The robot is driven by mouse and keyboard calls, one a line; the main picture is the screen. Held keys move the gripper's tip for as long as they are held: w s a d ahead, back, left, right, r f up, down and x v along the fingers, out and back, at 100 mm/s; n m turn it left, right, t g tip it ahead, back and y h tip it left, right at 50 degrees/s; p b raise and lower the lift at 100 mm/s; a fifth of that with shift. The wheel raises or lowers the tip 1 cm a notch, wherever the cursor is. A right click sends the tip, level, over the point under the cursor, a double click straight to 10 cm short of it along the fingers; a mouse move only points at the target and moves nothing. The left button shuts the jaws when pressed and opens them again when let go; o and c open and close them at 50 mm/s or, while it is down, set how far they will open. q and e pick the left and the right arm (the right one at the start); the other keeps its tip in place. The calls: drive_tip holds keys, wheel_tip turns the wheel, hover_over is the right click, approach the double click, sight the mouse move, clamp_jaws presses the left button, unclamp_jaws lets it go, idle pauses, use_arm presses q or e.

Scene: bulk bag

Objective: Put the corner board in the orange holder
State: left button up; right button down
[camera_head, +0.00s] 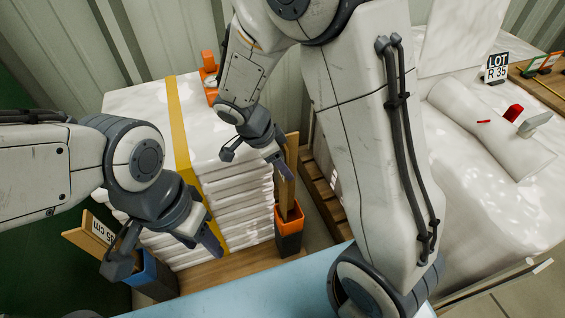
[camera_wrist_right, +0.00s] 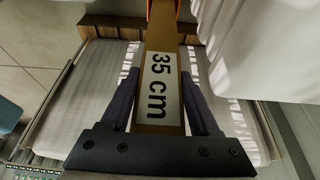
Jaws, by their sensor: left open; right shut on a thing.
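The tan corner board (camera_head: 291,160) is upright at the stack's right front corner. In the right wrist view it carries a white "35 cm" label (camera_wrist_right: 160,85). My right gripper (camera_head: 280,165) is shut on it; its fingers flank the board in the wrist view. The board's lower end appears to be inside the mouth of the orange holder (camera_head: 289,222), and orange edges flank its far end in the wrist view; how deep it sits is hidden. My left gripper (camera_head: 166,252) is open and empty, near another labelled board (camera_head: 88,236) at the blue holder (camera_head: 152,276).
A stack of white bags (camera_head: 235,205) with a yellow strap (camera_head: 183,125) stands between the holders. An orange device (camera_head: 209,75) sits on top. A wooden pallet (camera_head: 325,190) and a white-covered load with a "LOT R 35" sign (camera_head: 497,68) are at right.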

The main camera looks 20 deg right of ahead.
drive_tip(key=shift+f+b, duration=0.45)
drive_tip(key=shift+c, duration=2)
unclamp_jaws()
drive_tip(key=shift+r, duration=0.1)
drive_tip(key=p+v, duration=0.4)
drive_tip(key=v, duration=0.9)
drive_tip(key=s+a+n+y, duration=0.2)
drive_tip(key=s+n, duration=0.7)
drive_tip(key=n, duration=0.3)
drive_tip(key=s+a+r+n+y, duration=0.1)
drive_tip(key=s+a+n+y, duration=0.2)
drive_tip(key=s+n, duration=0.6)
drive_tip(key=n, duration=0.4)
drive_tip(key=shift+a, duration=0.25)
drive_tip(key=shift+r, duration=0.15)
